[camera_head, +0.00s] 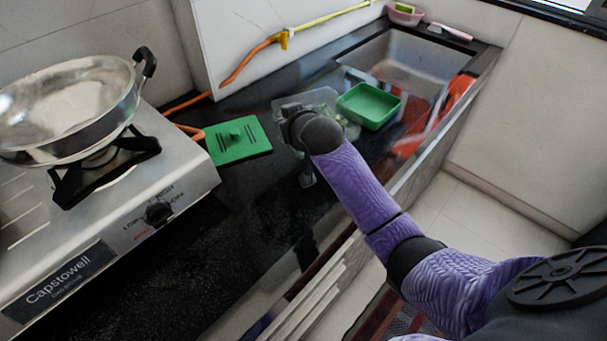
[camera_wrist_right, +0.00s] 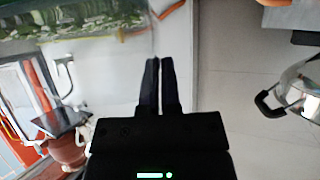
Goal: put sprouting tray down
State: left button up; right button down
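The sprouting tray (camera_head: 318,97) is a clear container with green sprouts, on or just above the black counter in the head view. My right wrist covers part of it. In the right wrist view, the tray with its sprouts (camera_wrist_right: 75,22) fills the upper left. My right gripper (camera_wrist_right: 159,60) has its two fingers close together at the tray's clear side edge and appears shut on it. I cannot tell whether the tray's bottom touches the counter. My left gripper is not in view.
A green tray (camera_head: 368,106) lies right of the clear tray, near the sink (camera_head: 410,72). A green lid (camera_head: 237,141) lies left. The stove (camera_head: 145,190) with a wok (camera_head: 70,105) stands further left. The counter's front part (camera_head: 200,260) is clear.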

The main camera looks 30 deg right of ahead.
notch_tip(320, 180, down, 10)
jog(key=b, duration=0.4)
jog(key=shift+f+b, duration=0.15)
jog(key=shift+b, duration=0.25)
jog(key=shift+d, duration=0.1)
jog(key=c, duration=0.9)
grip_release()
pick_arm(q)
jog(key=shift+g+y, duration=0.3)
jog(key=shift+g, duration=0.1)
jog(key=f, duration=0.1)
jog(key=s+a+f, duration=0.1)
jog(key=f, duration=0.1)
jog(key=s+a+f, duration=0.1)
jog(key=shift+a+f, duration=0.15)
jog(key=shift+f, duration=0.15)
pick_arm(e)
jog(key=shift+o, duration=0.4)
